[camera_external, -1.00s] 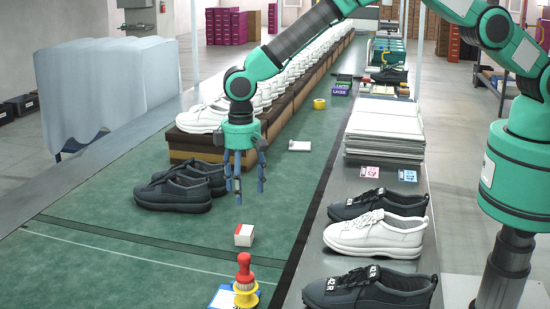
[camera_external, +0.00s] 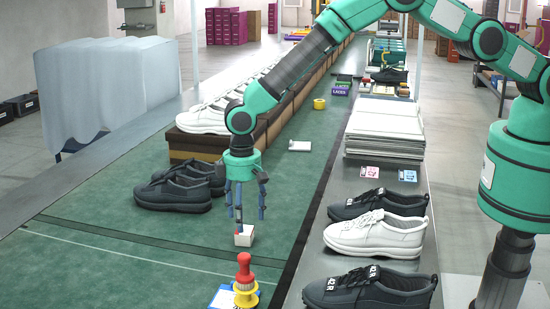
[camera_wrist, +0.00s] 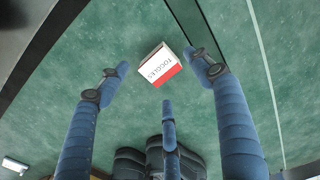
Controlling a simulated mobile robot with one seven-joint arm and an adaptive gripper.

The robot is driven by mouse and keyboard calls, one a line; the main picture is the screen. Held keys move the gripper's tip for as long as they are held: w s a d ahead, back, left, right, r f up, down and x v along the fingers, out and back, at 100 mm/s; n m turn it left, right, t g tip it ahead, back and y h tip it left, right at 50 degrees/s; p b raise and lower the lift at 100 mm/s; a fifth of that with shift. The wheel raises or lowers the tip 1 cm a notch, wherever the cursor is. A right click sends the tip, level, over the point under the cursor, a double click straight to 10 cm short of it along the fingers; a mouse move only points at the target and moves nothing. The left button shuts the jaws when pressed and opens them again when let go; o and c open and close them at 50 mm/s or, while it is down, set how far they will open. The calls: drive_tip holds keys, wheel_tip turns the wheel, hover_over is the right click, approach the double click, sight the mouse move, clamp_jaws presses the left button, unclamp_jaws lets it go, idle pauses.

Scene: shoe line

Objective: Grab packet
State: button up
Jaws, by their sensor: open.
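The packet, a small white and red box (camera_external: 248,238), lies on the green table surface (camera_external: 130,265) in front of the dark grey shoes. It shows in the wrist view (camera_wrist: 158,66) with lettering on its white face and a red side. My gripper (camera_external: 246,214) points down just above the packet, its blue fingers spread and empty. In the wrist view the gripper (camera_wrist: 158,82) has the packet between its two outer fingertips, slightly beyond them. The third finger is below the packet in the picture. I cannot tell whether any finger touches it.
Dark grey shoes (camera_external: 178,190) stand left of my gripper. A red and yellow stamp-like object (camera_external: 245,278) stands in front of the packet. A small white item (camera_external: 300,145) lies farther back. More shoes (camera_external: 374,234) line the right side. Green surface left of the packet is clear.

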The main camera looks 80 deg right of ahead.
drive_tip(key=shift+f, duration=0.15)
drive_tip(key=shift+f, duration=2.5)
drive_tip(key=c, duration=1.3)
drive_tip(key=shift+r, duration=0.15)
drive_tip(key=shift+w+r, duration=0.15)
drive_tip(key=shift+r, duration=1.4)
drive_tip(key=shift+s+d+r, duration=0.15)
drive_tip(key=shift+s, duration=0.2)
drive_tip(key=s+d, duration=0.1)
drive_tip(key=s, duration=0.3)
drive_tip(key=s+d+r, duration=0.1)
drive_tip(key=s+d, duration=0.1)
drive_tip(key=s, duration=0.3)
drive_tip(key=s+d, duration=0.2)
drive_tip(key=s, duration=0.3)
drive_tip(key=shift+s+d+r, duration=0.2)
drive_tip(key=shift+s+d, duration=0.05)
